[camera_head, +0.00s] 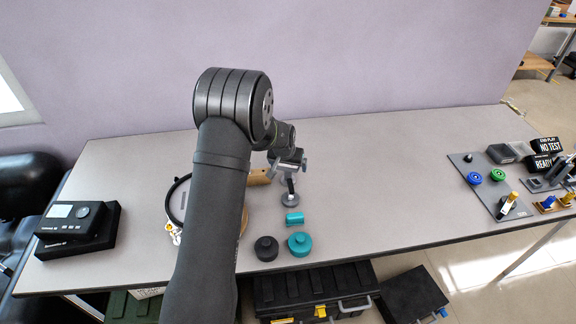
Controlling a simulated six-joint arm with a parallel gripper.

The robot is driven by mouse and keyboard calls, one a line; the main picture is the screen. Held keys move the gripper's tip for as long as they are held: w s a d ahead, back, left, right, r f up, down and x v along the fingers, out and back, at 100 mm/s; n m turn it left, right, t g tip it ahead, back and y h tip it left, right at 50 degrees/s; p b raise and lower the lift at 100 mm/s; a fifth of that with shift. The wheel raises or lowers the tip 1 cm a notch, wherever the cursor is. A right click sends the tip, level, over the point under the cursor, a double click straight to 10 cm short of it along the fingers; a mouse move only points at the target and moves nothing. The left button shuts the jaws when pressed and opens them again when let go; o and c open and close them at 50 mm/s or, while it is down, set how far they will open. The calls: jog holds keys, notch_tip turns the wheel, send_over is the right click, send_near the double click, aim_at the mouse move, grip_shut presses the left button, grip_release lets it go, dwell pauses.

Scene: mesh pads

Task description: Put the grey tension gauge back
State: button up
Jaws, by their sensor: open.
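My gripper (289,172) is open, pointing down over the middle of the table. Just below it stands a small grey upright piece with a round base (290,199), perhaps the grey tension gauge; its small size leaves this unsure. The fingers overlap its top in this view, and I cannot tell whether they touch it. A grey-and-black device with a screen (68,220) sits on a black box (104,237) at the left.
Near the gripper are a teal cylinder (293,219), a teal round pot (299,244) and a black one (266,248). My arm partly hides a dark hoop (176,203). A grey board with knobs (483,191) is at the right. The table (385,190) is clear between.

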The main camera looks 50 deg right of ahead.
jog(key=v, duration=1.1)
jog(key=shift+a+r, duration=0.2)
jog(key=shift+r, duration=0.2)
jog(key=x, duration=1.2)
jog(key=shift+s, duration=0.1)
jog(key=shift+r, duration=0.75)
